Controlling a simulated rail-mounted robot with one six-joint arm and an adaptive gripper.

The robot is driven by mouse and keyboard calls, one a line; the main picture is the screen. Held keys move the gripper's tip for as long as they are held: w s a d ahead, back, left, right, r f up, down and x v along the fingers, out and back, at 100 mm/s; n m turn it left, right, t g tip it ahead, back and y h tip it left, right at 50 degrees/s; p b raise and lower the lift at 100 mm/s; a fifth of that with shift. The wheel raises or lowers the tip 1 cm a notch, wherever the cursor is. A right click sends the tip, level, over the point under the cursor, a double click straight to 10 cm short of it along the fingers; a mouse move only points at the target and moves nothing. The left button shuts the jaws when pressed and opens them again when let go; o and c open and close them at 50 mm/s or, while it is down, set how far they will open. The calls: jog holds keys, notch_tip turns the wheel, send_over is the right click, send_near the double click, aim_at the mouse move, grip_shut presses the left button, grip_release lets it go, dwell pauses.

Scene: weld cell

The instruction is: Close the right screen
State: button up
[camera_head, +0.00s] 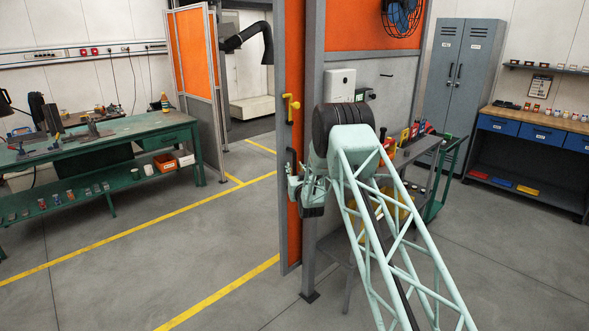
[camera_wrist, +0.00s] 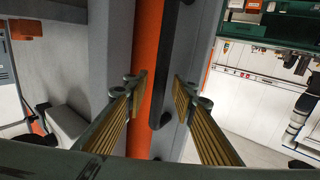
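The right screen (camera_head: 294,85) is an orange panel in a grey frame, seen at a steep angle near the middle of the head view, beside a grey post. A yellow latch (camera_head: 290,104) sits on it, with a black bar handle (camera_head: 291,160) below. My gripper (camera_head: 305,192) is at the handle's height, mostly hidden by my wrist. In the wrist view, its two ribbed fingers (camera_wrist: 160,100) are apart, and the handle (camera_wrist: 178,60) runs between them in the picture. The orange panel (camera_wrist: 147,60) shows behind. I cannot tell whether a finger touches the handle.
The left screen (camera_head: 193,48) stands by the doorway, beyond open floor with yellow lines (camera_head: 150,228). A green workbench (camera_head: 100,150) is at the left. Right of the post are a fan (camera_head: 402,15), a grey locker (camera_head: 458,75) and a blue-drawer bench (camera_head: 535,133).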

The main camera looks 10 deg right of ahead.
jog(key=shift+w, duration=0.4)
jog(key=shift+c, duration=0.7)
grip_shut()
jog(key=shift+a, duration=0.1)
